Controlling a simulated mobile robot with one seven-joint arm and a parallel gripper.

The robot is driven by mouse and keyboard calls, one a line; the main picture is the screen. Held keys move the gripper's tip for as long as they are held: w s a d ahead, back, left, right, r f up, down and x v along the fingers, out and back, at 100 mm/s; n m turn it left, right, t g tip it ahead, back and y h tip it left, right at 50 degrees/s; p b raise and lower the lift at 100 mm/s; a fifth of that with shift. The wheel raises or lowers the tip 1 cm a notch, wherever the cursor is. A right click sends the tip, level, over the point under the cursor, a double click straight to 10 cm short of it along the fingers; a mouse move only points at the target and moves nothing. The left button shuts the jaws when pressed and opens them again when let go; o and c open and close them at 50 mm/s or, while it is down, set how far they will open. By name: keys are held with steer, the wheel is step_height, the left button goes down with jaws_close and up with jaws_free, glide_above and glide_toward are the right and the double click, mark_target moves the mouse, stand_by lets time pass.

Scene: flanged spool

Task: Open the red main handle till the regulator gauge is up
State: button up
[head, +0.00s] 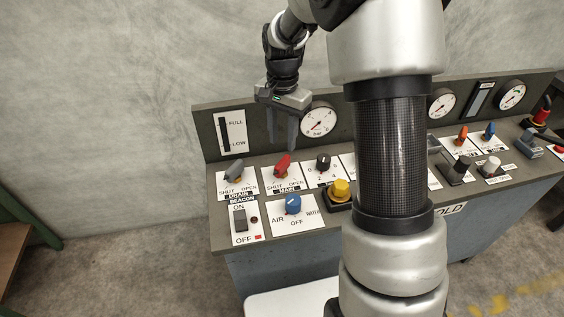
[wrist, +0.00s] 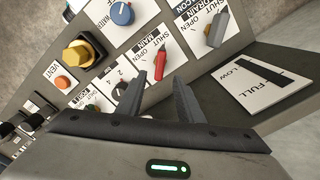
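The red main handle (head: 283,165) sits on a white plate marked SHUT on the left and OPEN on the right. It leans up and right in the head view. The red handle (wrist: 162,60) also shows in the wrist view, in line with the gap between my fingers. My gripper (head: 281,145) is open and points down just behind and above the handle; its fingertips (wrist: 161,78) are apart with nothing held. I cannot tell whether they touch the handle. A round bar gauge (head: 318,119) stands on the back panel; its needle is too small to read surely.
A grey drain handle (head: 234,170) is close on the left. A black numbered knob (head: 323,162) is close on the right. A blue air/water knob (head: 293,204), a beacon switch (head: 240,220) and a yellow button (head: 341,190) lie in front. My arm hides the panel's middle.

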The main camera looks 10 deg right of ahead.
mark_target(282, 161)
step_height(282, 161, down, 10)
steer(key=shift+r+b, duration=0.15)
steer(key=shift+b, duration=0.15)
steer(key=shift+c, duration=0.6)
jaws_close()
